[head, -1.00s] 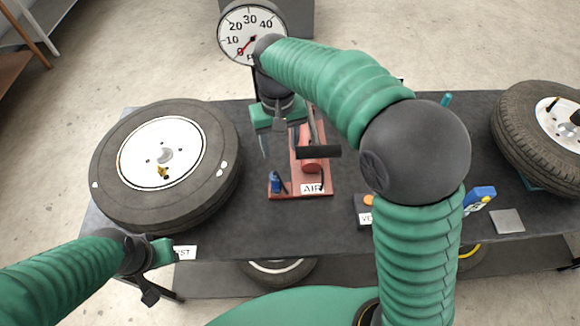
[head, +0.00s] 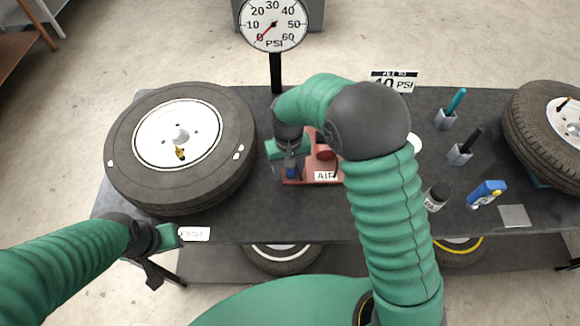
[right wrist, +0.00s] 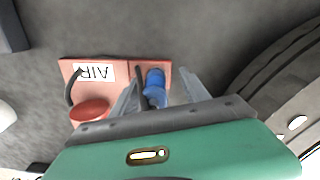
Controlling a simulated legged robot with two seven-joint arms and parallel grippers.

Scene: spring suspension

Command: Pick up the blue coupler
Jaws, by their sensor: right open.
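The blue coupler (right wrist: 155,84) stands on the red base plate marked AIR (right wrist: 117,70), near one end of it. In the head view the coupler (head: 292,171) is partly hidden by my right gripper (head: 289,160). In the right wrist view my right gripper (right wrist: 157,92) is open, its two grey fingers on either side of the coupler. I cannot tell whether a finger touches it. My left gripper (head: 160,254) is at the table's front left edge, well away from the coupler; its jaw opening is not clear.
A wheel (head: 180,140) lies left of the plate, and another tire (head: 545,130) is at the right. A gauge (head: 273,24) stands behind. A dark bottle (head: 436,197), a blue device (head: 487,192) and two small holders are on the right of the table (head: 330,228).

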